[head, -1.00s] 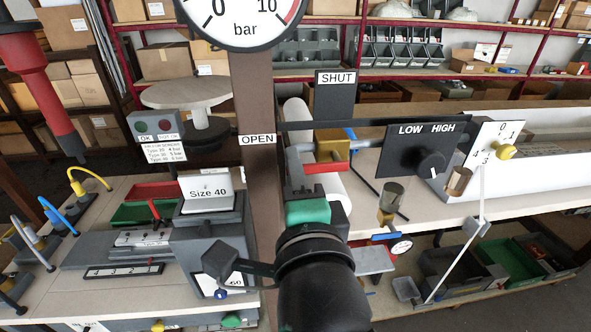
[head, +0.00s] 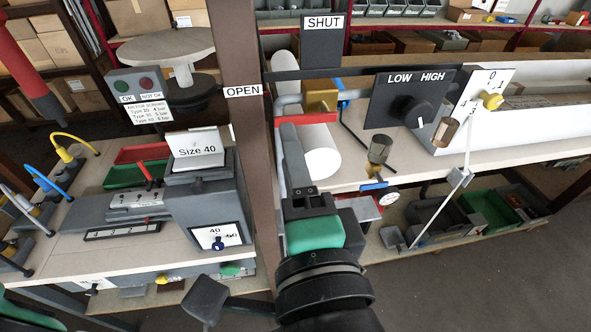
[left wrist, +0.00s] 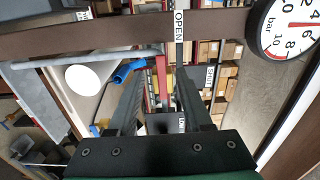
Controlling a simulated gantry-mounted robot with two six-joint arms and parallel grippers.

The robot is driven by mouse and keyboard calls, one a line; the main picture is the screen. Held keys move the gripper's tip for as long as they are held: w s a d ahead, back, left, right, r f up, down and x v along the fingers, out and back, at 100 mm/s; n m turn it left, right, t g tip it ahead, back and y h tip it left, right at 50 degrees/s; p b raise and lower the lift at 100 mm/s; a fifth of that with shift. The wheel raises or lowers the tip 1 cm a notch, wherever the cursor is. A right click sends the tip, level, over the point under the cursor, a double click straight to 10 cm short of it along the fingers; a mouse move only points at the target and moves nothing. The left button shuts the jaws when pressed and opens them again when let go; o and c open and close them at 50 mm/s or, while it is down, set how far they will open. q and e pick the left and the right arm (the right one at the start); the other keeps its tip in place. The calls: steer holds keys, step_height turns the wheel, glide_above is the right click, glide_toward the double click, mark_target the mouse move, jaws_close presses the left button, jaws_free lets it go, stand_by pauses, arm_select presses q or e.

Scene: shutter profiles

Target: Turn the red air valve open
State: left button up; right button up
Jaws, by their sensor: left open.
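The red air valve has a red lever (head: 312,119) on a brass body (head: 320,97) with a grey pipe. The lever lies roughly level, its left end toward the OPEN label (head: 242,91); the SHUT label (head: 323,22) is above the body. My left gripper (head: 289,138) is open, its fingers reaching up to the lever's left part. I cannot tell if they touch it. In the left wrist view the gripper (left wrist: 158,88) has its two fingers apart, with a red strip between them that may be the lever. My right gripper is not in view.
A brown post (head: 238,150) stands just left of the valve. A black LOW/HIGH panel (head: 385,95) and a white dial plate (head: 481,100) are to the right. A grey Size 40 fixture (head: 205,205) stands left. A pressure gauge (left wrist: 285,28) shows in the left wrist view.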

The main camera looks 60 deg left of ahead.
arm_select(q)
steer(key=v, duration=0.4)
stand_by(0.4)
